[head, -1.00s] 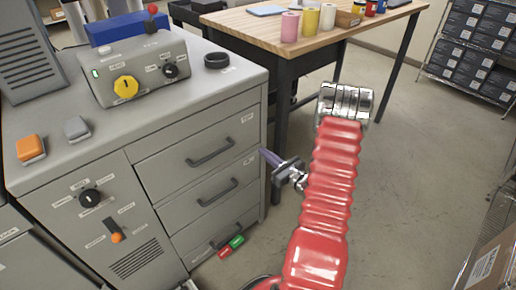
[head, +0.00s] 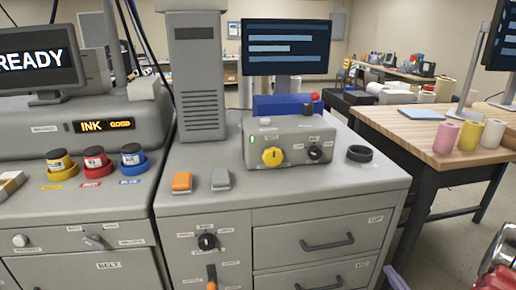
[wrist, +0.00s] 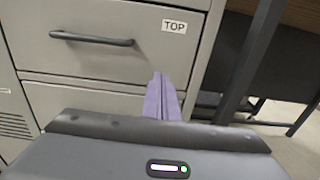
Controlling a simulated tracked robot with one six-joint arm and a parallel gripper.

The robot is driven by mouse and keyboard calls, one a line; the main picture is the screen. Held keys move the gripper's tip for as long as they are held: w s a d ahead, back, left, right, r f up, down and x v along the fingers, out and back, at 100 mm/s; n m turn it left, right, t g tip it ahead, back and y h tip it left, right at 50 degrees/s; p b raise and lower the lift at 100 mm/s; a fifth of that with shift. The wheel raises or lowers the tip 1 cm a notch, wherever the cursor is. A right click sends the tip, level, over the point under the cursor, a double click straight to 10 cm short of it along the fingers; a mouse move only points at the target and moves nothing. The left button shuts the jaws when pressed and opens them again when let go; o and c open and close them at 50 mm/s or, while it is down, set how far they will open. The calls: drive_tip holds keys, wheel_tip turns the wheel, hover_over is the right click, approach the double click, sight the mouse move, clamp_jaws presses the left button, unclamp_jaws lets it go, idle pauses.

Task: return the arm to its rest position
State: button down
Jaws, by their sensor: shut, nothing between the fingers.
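My gripper (wrist: 160,95) shows in the wrist view as purple fingers pressed together, shut and empty, in front of the grey cabinet's drawers. In the head view only purple fingertips (head: 395,278) show at the bottom edge, right of the lower drawer. The rest of the arm is out of the picture.
The grey cabinet (head: 290,205) bears a control box (head: 289,143) with a yellow knob, and a black ring (head: 359,153). A wooden table (head: 440,135) with colored rolls stands to the right. The wrist view shows a drawer handle (wrist: 92,38) and a dark table leg (wrist: 250,60).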

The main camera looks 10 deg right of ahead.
drive_tip(key=s+a+f+n+g+y, duration=0.1)
drive_tip(key=a+f+n+g+y, duration=0.2)
drive_tip(key=a, duration=0.4)
drive_tip(key=s+a+r+n+g+y, duration=0.3)
drive_tip(key=s+a+n+g+y, duration=0.15)
drive_tip(key=a+n, duration=0.4)
drive_tip(key=s+a+r+n+g+y, duration=0.3)
drive_tip(key=s+a+n+g, duration=0.3)
drive_tip(key=a, duration=0.4)
drive_tip(key=s+a+r+n+h, duration=0.1)
drive_tip(key=a+r+n+h, duration=0.2)
drive_tip(key=r+n, duration=0.3)
drive_tip(key=s+a+r+n+h, duration=0.2)
drive_tip(key=a+r+n, duration=0.3)
drive_tip(key=r, duration=0.4)
drive_tip(key=s+a+r+n+t+h, duration=0.1)
drive_tip(key=s+a+r+n+h, duration=0.1)
drive_tip(key=r+n+h, duration=0.3)
wheel_tip(320, 180, up, 3)
drive_tip(key=a+n, duration=0.1)
drive_tip(key=n, duration=0.1)
drive_tip(key=shift+a+f+n, duration=0.2)
drive_tip(key=shift+a+n, duration=0.15)
drive_tip(key=shift+a, duration=0.05)
drive_tip(key=shift+s, duration=0.1)
